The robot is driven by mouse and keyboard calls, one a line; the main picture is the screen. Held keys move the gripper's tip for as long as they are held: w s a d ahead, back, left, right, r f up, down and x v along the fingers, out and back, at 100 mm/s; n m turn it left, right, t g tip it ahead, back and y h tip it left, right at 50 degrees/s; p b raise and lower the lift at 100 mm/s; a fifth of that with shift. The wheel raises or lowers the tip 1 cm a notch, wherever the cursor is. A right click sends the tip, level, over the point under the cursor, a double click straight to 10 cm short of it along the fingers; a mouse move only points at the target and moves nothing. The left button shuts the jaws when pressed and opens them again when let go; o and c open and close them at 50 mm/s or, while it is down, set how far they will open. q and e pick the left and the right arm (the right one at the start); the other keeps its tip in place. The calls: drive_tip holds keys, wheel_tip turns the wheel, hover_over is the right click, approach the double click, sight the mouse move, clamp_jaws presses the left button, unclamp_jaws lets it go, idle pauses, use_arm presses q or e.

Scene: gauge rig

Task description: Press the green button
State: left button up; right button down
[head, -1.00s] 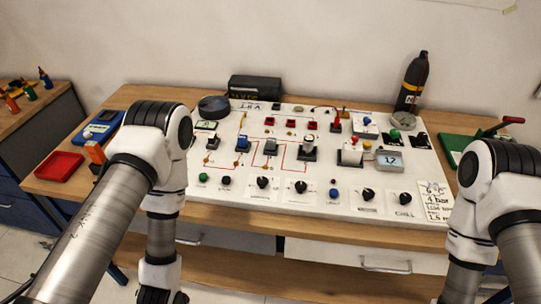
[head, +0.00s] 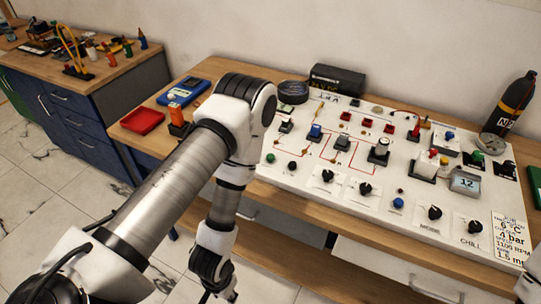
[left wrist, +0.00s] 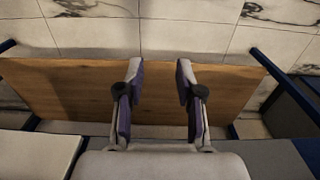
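A small green button (head: 270,158) sits at the front left of the white control panel (head: 300,192) in the head view, just right of my left arm. A larger green knob (head: 478,157) stands on the panel's right side. My left gripper (left wrist: 159,95) is open and empty in the left wrist view, above a wooden shelf. In the head view it hangs low in front of the table, below the panel, and its fingertips are not clear. My right gripper is out of view; only a bit of white arm shows at the right edge.
The panel carries several black knobs, a blue button (head: 398,203), switches and a display (head: 465,182). A red tray (head: 142,122), a blue device (head: 183,91) and an orange item (head: 177,115) lie left. A dark bottle (head: 511,105) stands at the back right. Drawer handles protrude below the tabletop.

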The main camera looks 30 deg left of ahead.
use_arm(q)
clamp_jaws()
idle(1.0)
